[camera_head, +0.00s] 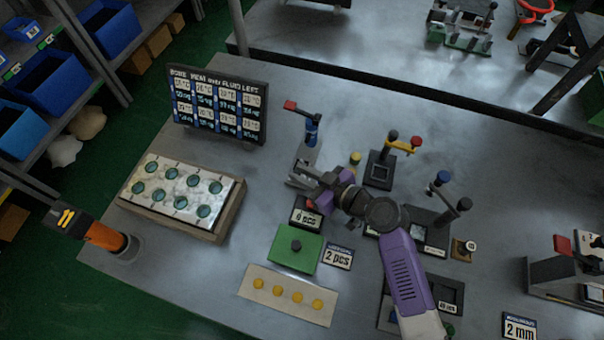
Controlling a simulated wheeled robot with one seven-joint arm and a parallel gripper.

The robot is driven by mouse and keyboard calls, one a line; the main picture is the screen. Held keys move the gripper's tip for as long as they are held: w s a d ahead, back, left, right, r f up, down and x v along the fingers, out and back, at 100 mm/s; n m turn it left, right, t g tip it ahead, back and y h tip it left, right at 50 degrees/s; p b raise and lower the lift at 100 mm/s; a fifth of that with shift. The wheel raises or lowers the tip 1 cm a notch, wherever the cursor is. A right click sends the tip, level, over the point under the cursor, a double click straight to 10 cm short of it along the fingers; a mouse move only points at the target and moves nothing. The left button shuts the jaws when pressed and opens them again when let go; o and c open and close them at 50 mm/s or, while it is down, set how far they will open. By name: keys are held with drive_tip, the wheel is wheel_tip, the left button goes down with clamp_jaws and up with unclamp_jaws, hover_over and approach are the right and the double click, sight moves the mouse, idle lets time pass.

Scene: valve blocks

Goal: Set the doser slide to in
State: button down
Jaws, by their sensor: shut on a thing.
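My gripper (304,177) reaches in from the lower right, low over the middle of the table. It is shut on a small part that looks like the doser slide, mostly hidden by the fingers. The doser appears to be the narrow grey unit (306,155) here, with a blue post and a red-ended lever (300,109) at its far end. A dark display reading "0 pcs" (306,217) stands just below the gripper. I cannot tell the slide's exact position.
A green plate (283,255) and a "2 pcs" sign (338,257) lie in front. A white tray with round wells (160,205) stands left, a readout board (218,103) behind it. Several levered fixtures, including a yellow-handled one (402,145), stand right.

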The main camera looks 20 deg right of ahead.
drive_tip(key=w+d+b, duration=0.1)
drive_tip(key=w, duration=0.1)
drive_tip(key=w+d+b, duration=0.1)
drive_tip(key=b, duration=0.1)
drive_tip(key=shift+w+d+f+b, duration=0.2)
drive_tip(key=shift+w+d+b, duration=0.1)
drive_tip(key=shift+w+d, duration=0.1)
drive_tip(key=shift+w+d+r, duration=0.25)
drive_tip(key=shift+d, duration=0.05)
drive_tip(key=c, duration=1.6)
unclamp_jaws()
drive_tip(key=shift+w, duration=0.1)
drive_tip(key=shift+s+d, duration=0.2)
drive_tip(key=shift+s, duration=0.25)
drive_tip(key=b+v, duration=0.1)
drive_tip(key=v, duration=0.5)
drive_tip(key=shift+s+r, duration=0.2)
drive_tip(key=shift+r, duration=0.05)
drive_tip(key=shift+s+d, duration=0.15)
